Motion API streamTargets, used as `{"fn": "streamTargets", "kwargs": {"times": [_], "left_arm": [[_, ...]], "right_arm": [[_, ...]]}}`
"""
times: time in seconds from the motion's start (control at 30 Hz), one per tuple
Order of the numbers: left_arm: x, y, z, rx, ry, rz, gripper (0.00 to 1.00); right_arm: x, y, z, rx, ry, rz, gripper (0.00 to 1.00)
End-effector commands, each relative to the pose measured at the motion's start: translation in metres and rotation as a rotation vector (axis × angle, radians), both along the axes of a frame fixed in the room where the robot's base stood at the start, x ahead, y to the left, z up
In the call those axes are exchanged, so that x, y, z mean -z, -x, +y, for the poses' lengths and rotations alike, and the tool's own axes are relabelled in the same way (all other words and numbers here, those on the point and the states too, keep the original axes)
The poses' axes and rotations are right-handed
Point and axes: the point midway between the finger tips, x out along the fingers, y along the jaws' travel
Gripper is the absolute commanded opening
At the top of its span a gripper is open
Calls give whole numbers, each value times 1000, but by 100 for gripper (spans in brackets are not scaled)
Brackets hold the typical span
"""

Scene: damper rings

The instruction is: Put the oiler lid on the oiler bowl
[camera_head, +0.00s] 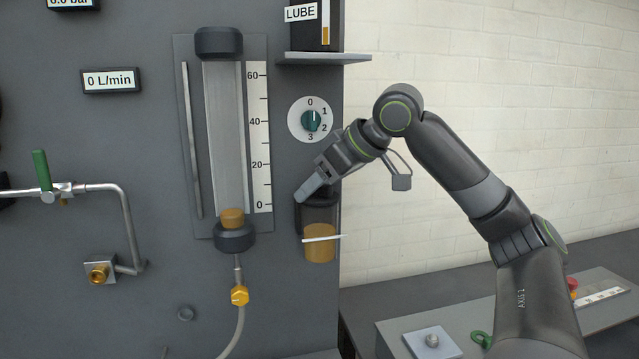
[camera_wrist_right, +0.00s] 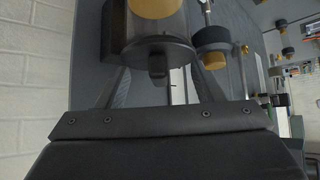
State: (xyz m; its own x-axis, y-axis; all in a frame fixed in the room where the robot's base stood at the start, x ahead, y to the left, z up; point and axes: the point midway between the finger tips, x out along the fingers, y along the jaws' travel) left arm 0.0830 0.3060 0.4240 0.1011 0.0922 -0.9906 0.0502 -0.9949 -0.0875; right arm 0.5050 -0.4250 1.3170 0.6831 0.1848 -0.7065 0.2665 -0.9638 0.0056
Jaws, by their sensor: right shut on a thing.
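The oiler bowl (camera_head: 320,249) is a clear cup with amber oil in its lower part, fixed to the panel's right side; its amber part also shows at the top of the right wrist view (camera_wrist_right: 152,8). The dark oiler lid (camera_head: 322,199) is at the bowl's mouth, partly hidden by my right gripper (camera_head: 306,191). In the right wrist view the lid (camera_wrist_right: 172,46) has a small knob between the fingers. My right gripper is shut on the lid. I cannot tell whether the lid is fully seated or slightly above the rim. My left gripper is out of view.
A flow tube with a scale (camera_head: 260,140) stands left of the bowl. A green rotary knob (camera_head: 311,121) and a shelf (camera_head: 320,57) are above. A pale strip (camera_head: 322,239) crosses the bowl.

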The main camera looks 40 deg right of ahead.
Motion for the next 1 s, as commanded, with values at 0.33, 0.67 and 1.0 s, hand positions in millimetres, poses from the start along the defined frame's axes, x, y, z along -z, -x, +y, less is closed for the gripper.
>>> {"fn": "streamTargets", "kwargs": {"times": [0.33, 0.67, 1.0], "left_arm": [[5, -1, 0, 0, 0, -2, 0], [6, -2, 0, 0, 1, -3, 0], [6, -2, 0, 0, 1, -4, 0]], "right_arm": [[6, 0, 0, 0, 0, 0, 39], [8, 0, 0, 0, 0, 0, 74], [8, 0, 0, 0, 0, 1, 87]]}}
